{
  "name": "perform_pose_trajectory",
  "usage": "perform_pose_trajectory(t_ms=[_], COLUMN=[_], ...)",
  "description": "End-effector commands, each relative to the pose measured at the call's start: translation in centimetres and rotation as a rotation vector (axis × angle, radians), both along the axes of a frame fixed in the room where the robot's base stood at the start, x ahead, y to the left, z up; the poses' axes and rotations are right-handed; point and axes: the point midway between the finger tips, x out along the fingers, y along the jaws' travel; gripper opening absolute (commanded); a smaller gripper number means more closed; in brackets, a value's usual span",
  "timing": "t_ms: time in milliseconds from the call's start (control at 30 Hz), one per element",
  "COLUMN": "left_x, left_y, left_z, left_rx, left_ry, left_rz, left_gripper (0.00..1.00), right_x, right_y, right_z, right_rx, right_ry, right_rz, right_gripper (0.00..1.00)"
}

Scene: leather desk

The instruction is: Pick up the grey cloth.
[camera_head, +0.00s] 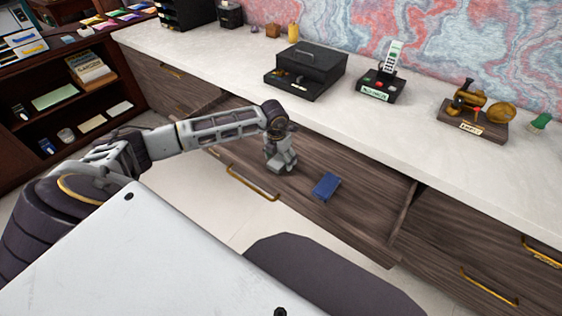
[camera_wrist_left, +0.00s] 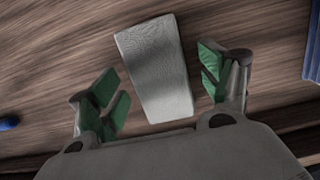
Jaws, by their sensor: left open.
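The grey cloth (camera_wrist_left: 152,62) is a pale, folded, roughly rectangular piece lying flat on brown wood. In the left wrist view it lies between and beyond the green-padded fingers of my left gripper (camera_wrist_left: 160,82), which is open. My right gripper is not in view.
A blue folded item (camera_head: 326,186) lies right of the gripper; its edge shows in the wrist view (camera_wrist_left: 312,55). A small blue object (camera_wrist_left: 8,123) is at left.

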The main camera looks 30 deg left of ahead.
Motion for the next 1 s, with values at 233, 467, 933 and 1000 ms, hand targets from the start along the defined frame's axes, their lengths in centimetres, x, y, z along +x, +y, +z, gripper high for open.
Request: perform_pose_trajectory(t_ms=[233,467,933,1000], left_x=[0.0,0.0,0.0,0.0], left_y=[0.0,0.0,0.0,0.0], left_z=[-0.1,-0.1,0.0,0.0], left_rx=[0.000,0.001,0.001,0.001], left_ry=[0.000,0.000,-0.001,-0.001], left_rz=[0.000,0.000,0.000,0.000], left_gripper=[0.79,0.79,0.30,0.30], right_x=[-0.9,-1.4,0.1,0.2], right_y=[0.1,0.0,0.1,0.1], right_z=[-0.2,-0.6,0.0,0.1], right_rx=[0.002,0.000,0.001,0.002], right_ry=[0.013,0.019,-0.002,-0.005], right_rz=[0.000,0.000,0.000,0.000], right_gripper=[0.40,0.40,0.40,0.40])
